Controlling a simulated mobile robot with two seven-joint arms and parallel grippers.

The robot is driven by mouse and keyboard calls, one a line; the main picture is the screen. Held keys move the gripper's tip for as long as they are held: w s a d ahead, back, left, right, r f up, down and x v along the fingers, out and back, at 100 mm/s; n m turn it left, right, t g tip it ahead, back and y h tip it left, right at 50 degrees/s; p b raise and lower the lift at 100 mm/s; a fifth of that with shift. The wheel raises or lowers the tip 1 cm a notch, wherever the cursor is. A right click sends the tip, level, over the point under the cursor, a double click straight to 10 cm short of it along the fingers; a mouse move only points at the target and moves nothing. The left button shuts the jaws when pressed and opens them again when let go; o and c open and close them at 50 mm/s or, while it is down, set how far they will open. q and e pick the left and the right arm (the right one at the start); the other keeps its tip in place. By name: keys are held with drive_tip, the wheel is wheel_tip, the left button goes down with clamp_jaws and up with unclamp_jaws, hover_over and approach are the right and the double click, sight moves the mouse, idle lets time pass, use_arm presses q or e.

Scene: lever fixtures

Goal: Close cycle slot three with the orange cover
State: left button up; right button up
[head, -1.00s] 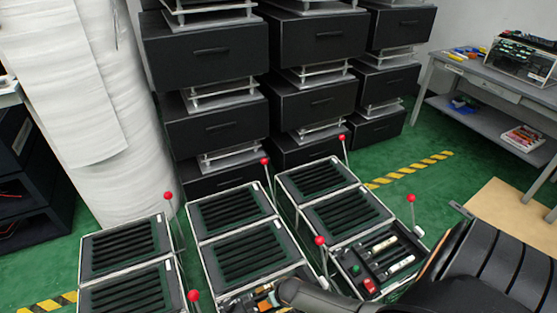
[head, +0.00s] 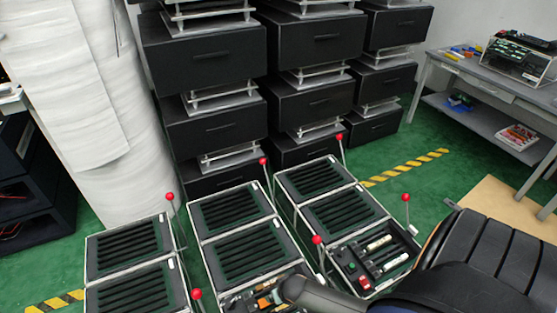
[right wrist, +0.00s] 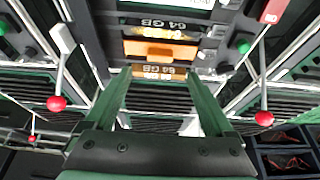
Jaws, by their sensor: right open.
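My right gripper (right wrist: 158,76) is open, its two green fingers pointing at an orange part (right wrist: 160,72) marked 64 GB. The part shows in the gap between the fingertips; I cannot tell whether they touch it. A second orange part (right wrist: 165,48) lies just beyond it. A bit of orange (head: 266,301) also shows in the front of the middle case (head: 240,246) in the head view, partly hidden by a dark arm part. I cannot tell which piece is the orange cover or which slot is number three. My left gripper is not in view.
Levers with red balls stand beside the cases, including one at left (right wrist: 56,103) and one at right (right wrist: 264,118) of my right gripper. The right case (head: 345,213) has an open front bay. Black drawer stacks (head: 212,57) stand behind; a grey workbench (head: 490,85) is at right.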

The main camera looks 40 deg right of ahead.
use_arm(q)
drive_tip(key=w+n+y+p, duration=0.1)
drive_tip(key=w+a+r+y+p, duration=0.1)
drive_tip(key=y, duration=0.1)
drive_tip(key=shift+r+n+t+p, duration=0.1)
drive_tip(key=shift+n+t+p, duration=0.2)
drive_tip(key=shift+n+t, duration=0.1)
use_arm(e)
drive_tip(key=v, duration=0.5)
drive_tip(key=shift+s+r, duration=0.15)
drive_tip(key=shift+r, duration=0.25)
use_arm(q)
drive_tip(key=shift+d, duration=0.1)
